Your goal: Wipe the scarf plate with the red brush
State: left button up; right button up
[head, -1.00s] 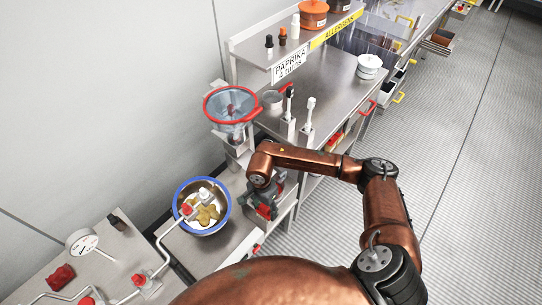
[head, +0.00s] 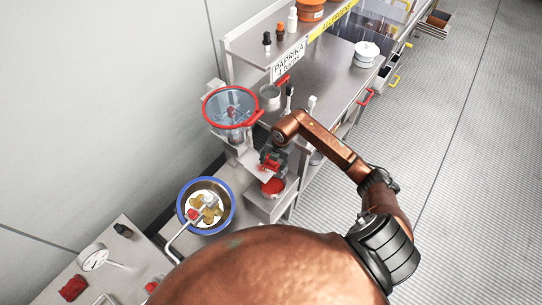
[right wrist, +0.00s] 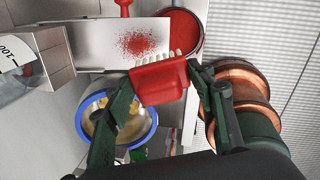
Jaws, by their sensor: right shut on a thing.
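The red brush (right wrist: 158,82) is held in my right gripper (right wrist: 158,88), shut between its two dark green fingers. Its pale bristles point toward the plate's near edge. The scarf plate (right wrist: 108,42) is a flat light sheet with a patch of red powder (right wrist: 142,43) in its middle. I cannot tell whether the bristles touch it. In the head view my right gripper (head: 271,159) and the brush (head: 269,168) are over the plate area below the clear hopper, and they hide part of the plate (head: 255,169). My left gripper is out of view.
A round dish of red powder (right wrist: 183,32) is beside the plate; it shows in the head view (head: 273,187). A blue-rimmed bowl (head: 181,208) stands nearer. The red-rimmed clear hopper (head: 231,119) is close behind the gripper. A labelled shelf (head: 290,62) stands farther back.

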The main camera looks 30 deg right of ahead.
aim_at(271, 175)
jog(key=shift+w+d+m, duration=0.2)
jog(key=shift+d+m, duration=0.25)
jog(key=shift+m, duration=0.45)
jog(key=shift+d+f, duration=0.1)
jog(key=shift+f, duration=0.05)
jog(key=shift+w+f+b, duration=0.15)
jog(key=shift+f+b, duration=0.55)
jog(key=shift+f, duration=0.05)
jog(key=f+b, duration=0.3)
jog(key=f, duration=0.1)
jog(key=shift+w+a, duration=0.2)
jog(key=shift+w, duration=0.1)
jog(key=shift+w+f+b, duration=0.1)
jog(key=shift+f+b, duration=0.05)
jog(key=shift+b, duration=0.25)
jog(key=shift+w+a+f+b, duration=0.15)
jog(key=shift+f+b, duration=0.45)
jog(key=shift+f, duration=0.35)
